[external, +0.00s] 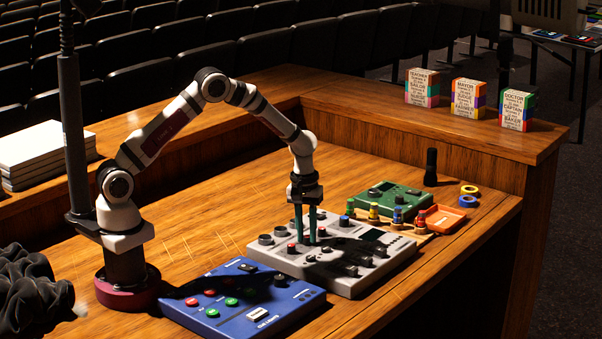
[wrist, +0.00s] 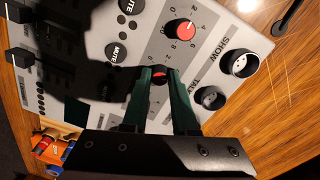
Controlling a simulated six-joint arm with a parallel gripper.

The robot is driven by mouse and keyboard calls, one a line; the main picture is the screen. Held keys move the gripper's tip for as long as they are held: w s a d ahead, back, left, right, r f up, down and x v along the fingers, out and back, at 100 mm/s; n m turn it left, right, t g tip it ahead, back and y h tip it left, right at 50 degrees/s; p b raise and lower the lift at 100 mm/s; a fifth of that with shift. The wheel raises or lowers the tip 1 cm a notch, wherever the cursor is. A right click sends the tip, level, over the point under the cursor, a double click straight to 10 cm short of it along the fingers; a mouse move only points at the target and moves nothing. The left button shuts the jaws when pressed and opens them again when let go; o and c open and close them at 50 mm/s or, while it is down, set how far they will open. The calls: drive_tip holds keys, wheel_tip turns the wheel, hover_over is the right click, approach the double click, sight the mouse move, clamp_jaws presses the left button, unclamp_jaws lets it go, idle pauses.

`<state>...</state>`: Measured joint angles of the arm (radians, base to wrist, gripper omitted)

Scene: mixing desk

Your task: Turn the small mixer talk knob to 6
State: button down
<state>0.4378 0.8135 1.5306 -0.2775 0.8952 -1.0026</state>
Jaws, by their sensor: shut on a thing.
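The small mixer (external: 318,277) is a grey console lying flat on the desk, with knobs, faders and a dark display. In the wrist view, its panel (wrist: 115,80) carries a SHOW knob (wrist: 180,29) with a red cap and a numbered scale. The talk knob (wrist: 158,77), also red-capped, sits below it beside the TALK label. My gripper (external: 304,241) points down onto the mixer. In the wrist view, its green fingers (wrist: 160,76) are shut on the talk knob, one on each side. They hide most of its scale, and I cannot read its pointer.
A blue console (external: 243,295) lies in front of the mixer and a green one (external: 385,193) behind it. Small colored figures (external: 374,212), an orange tray (external: 443,218) and tape rolls (external: 468,200) are to the right. Two round sockets (wrist: 244,64) flank the knobs.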

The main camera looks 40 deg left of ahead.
drive_tip(key=m, duration=1)
drive_tip(key=shift+m, duration=0.5)
drive_tip(key=shift+w, duration=0.1)
drive_tip(key=c, duration=0.7)
unclamp_jaws()
wheel_tip(320, 180, up, 16)
drive_tip(key=shift+w+a, duration=0.15)
drive_tip(key=shift+a, duration=0.1)
